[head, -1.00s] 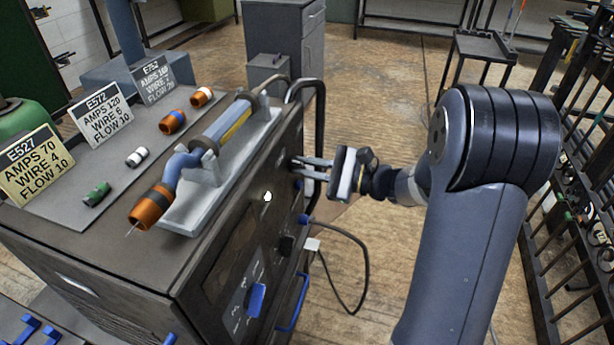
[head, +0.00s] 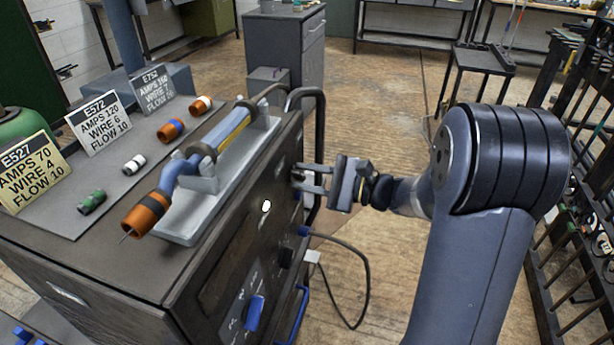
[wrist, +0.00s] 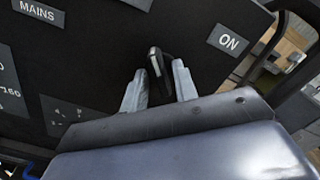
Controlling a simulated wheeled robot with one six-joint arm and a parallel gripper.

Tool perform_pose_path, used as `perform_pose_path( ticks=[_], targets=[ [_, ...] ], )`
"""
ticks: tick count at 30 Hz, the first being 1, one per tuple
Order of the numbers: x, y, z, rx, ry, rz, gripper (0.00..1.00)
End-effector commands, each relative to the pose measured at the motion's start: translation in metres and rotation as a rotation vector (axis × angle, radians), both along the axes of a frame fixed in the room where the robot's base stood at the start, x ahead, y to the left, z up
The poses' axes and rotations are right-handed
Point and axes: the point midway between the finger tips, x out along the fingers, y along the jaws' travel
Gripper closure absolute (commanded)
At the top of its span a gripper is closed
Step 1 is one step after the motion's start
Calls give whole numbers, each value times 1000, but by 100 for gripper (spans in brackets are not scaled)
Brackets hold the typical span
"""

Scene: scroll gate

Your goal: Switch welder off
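The welder (head: 225,275) is a dark box at the left of the head view, with its control face turned to the right. In the wrist view its mains switch (wrist: 158,64) is a short black lever on the dark panel. An ON label (wrist: 228,41) is to its right and a MAINS label (wrist: 38,12) at upper left. My gripper (head: 297,177) is at the far end of the face. Its two grey fingers straddle the lever in the wrist view (wrist: 160,72), apart, with a gap visible on the left side. Contact on the right side is unclear.
A torch (head: 190,165) lies in a grey cradle on the welder's top, beside several nozzles and setting cards (head: 98,123). A blue knob (head: 254,312) and a plugged cable (head: 365,270) are lower on the face. A black rail (head: 320,120) stands close beyond my gripper.

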Motion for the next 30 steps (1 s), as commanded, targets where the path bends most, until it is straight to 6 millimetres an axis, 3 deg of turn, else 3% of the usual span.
perform_pose_path(
  ticks=[13,24,30],
  targets=[
    [-3,-9,1,1,0,-2,66],
    [-27,-70,1,1,1,-6,66],
    [-37,-93,1,1,1,-2,66]
  ],
)
